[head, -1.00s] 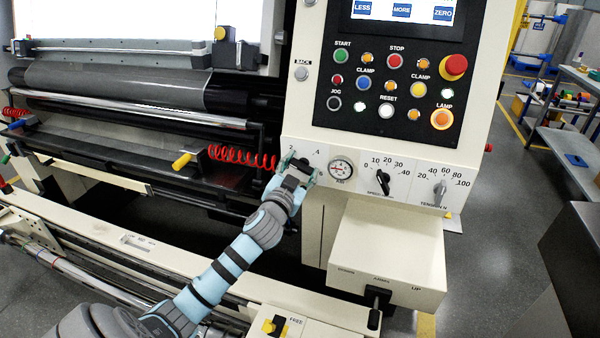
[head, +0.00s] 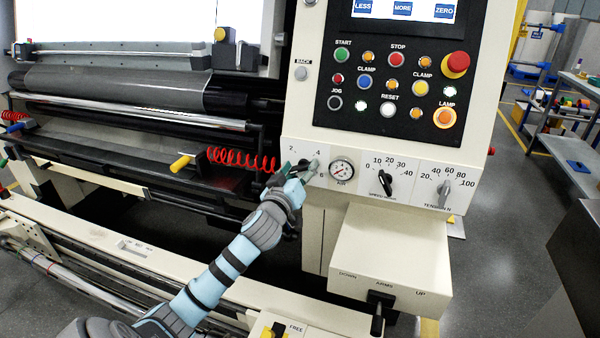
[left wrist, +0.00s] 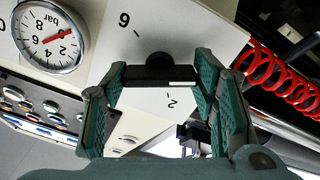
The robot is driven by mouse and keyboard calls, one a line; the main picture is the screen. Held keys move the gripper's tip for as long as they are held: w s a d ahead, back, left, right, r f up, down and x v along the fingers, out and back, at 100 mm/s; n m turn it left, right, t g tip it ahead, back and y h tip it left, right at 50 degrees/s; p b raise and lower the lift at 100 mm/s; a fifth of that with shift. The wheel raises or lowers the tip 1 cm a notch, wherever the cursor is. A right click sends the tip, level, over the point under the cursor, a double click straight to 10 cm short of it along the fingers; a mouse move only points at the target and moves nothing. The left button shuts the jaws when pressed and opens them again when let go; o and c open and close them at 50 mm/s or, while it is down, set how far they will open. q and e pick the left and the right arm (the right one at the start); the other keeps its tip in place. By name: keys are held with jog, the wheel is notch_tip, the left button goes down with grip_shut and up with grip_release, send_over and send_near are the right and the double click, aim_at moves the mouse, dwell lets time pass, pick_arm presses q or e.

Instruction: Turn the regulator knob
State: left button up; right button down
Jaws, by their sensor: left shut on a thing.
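The regulator knob (left wrist: 158,72) is black with a bar-shaped grip that carries a white line. It sits on a white dial plate marked 2, 4 and 6, left of the air gauge (head: 341,170). My left gripper (head: 299,169) is at the knob and hides most of it in the head view. In the left wrist view, the green fingers of my left gripper (left wrist: 160,84) are closed on the two ends of the knob's bar. The gauge (left wrist: 48,35) there has a red needle. My right gripper is not in view.
The speed knob (head: 386,183) and tension knob (head: 443,193) are to the right on the same panel. A red coiled hose (head: 240,158) and a yellow-tipped handle (head: 181,162) are close on the left. A cream box (head: 390,255) juts out below.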

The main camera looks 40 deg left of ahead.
pick_arm(q)
jog(key=shift+n, duration=0.5)
jog(key=o, duration=1.2)
jog(key=shift+c, duration=0.2)
jog(key=v, duration=1.2)
